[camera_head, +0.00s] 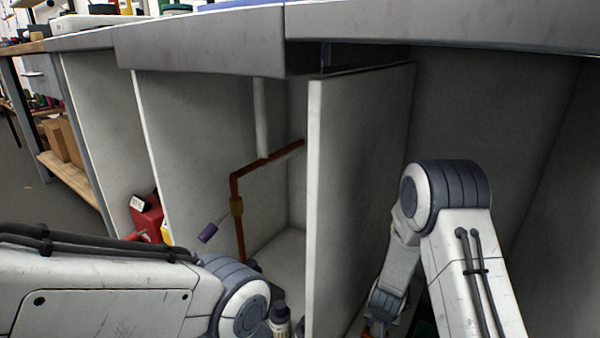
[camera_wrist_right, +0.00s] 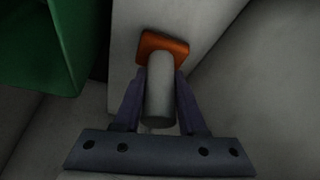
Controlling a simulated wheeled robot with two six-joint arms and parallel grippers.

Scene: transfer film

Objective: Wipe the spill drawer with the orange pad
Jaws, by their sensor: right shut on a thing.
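My right gripper (camera_wrist_right: 160,85) is shut on the pale cylindrical handle (camera_wrist_right: 159,100) of the orange pad (camera_wrist_right: 172,46). In the right wrist view the pad lies beyond the fingertips, against or just over a pale grey panel (camera_wrist_right: 128,20); I cannot tell if they touch. In the head view the right arm reaches down into the open compartment on the right, where a bit of orange (camera_head: 367,331) shows at the bottom edge. No spill and no clear drawer can be made out.
A pale upright divider (camera_head: 360,180) stands left of my right arm. A green box (camera_wrist_right: 45,40) is close to the right gripper.

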